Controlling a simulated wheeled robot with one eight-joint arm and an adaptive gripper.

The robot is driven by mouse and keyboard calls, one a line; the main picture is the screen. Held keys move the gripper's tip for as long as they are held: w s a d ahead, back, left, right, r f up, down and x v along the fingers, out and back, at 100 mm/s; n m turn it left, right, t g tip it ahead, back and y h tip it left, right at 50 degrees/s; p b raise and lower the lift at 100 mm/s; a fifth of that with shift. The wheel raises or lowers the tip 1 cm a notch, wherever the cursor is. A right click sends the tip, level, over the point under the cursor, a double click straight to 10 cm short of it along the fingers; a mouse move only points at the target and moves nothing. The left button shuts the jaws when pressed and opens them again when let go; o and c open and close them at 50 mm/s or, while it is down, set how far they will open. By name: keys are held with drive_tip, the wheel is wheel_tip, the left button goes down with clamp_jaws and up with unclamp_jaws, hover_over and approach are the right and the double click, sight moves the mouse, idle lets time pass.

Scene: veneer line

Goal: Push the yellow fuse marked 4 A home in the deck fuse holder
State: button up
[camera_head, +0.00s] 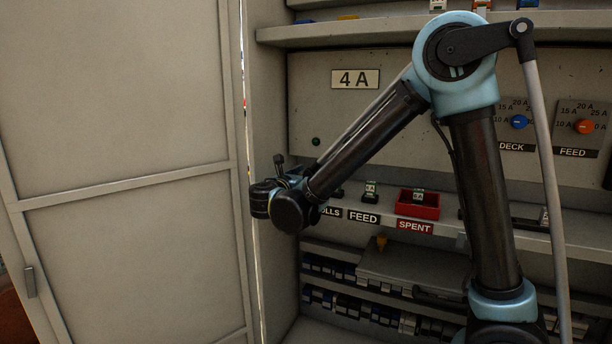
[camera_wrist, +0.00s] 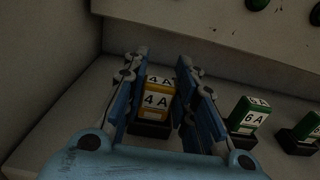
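The yellow fuse marked 4 A (camera_wrist: 156,101) stands in a black holder (camera_wrist: 150,129) in the wrist view, close to the side wall. My gripper (camera_wrist: 163,85) has one blue finger on each side of the fuse, with what looks like a narrow gap to it. The fingers look open, not clamped. How deep the fuse sits cannot be told. The holder's name label is not visible. In the head view my gripper (camera_head: 264,197) is at the left end of the cabinet shelf, and my arm hides this fuse and holder.
Two green 6 A fuses (camera_wrist: 249,115) stand in holders to the right. A red SPENT bin (camera_head: 418,204) is farther right on the shelf. A 4 A plate (camera_head: 355,79) is on the back panel. The cabinet side wall (camera_wrist: 48,65) is close on the left.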

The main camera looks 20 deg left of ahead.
drive_tip(key=o, duration=0.4)
drive_tip(key=s, duration=1.2)
drive_tip(key=shift+a, duration=0.45)
